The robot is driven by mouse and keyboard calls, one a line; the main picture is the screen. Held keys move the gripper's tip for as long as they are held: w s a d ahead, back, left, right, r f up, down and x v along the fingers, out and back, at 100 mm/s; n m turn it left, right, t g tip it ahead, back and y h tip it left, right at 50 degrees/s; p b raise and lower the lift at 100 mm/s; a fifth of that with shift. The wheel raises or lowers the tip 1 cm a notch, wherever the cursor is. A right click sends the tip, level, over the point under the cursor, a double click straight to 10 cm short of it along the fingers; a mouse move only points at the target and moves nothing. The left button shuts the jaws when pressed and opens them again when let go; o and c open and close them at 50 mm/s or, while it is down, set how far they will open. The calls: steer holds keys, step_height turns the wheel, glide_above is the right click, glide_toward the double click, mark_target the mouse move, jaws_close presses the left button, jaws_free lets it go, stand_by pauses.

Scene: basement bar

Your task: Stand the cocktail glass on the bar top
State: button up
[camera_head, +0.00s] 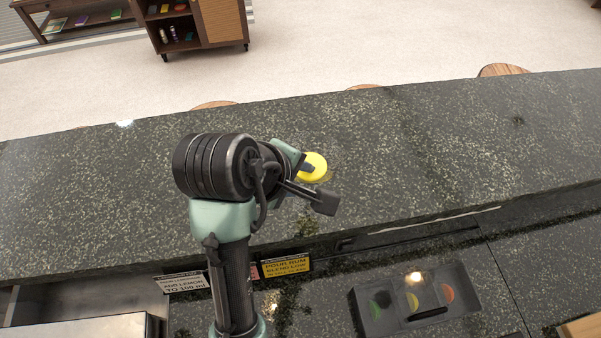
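A round yellow shape (316,161), seemingly the cocktail glass seen from above with yellow contents, shows over the bar top (440,150), a long dark speckled stone counter. A faint clear outline lies around its right side; stem and foot are not clear. My gripper (307,169) is at the glass's left side, with a dark finger overlapping the yellow. My wrist hides most of the gripper, so I cannot tell whether the fingers are closed on the glass. I cannot tell whether the glass touches the bar top.
The bar top is clear to left and right. On the lower counter in front are a compartmented garnish tray (365,317), a yellow sign (286,266) and a white sign (183,283). Round stool seats (502,70) show beyond the far edge. Shelving (200,25) stands farther back.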

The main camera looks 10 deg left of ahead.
steer(key=p+v, duration=0.9)
steer(key=v, duration=0.3)
steer(key=shift+r, duration=0.1)
steer(key=w+d+r+m+t+y, duration=0.1)
steer(key=w+r+m+t, duration=0.35)
steer(key=r, duration=0.65)
steer(key=w+d+r+m+t+y, duration=0.1)
steer(key=w+r+m+t, duration=0.1)
steer(key=w+r+t, duration=0.7)
steer(key=s+d+r+m+t, duration=0.1)
steer(key=s+r, duration=0.3)
steer(key=r, duration=0.5)
steer(key=s+d+r+m+t, duration=0.2)
steer(key=s+r+m+t, duration=0.1)
steer(key=r, duration=0.6)
steer(key=s+d+r+m+t+y, duration=0.1)
steer(key=s+r+t, duration=0.3)
steer(key=r, duration=0.5)
steer(key=shift+s+d+m, duration=0.5)
steer(key=shift+d+m, duration=0.05)
steer(key=shift+d, duration=0.05)
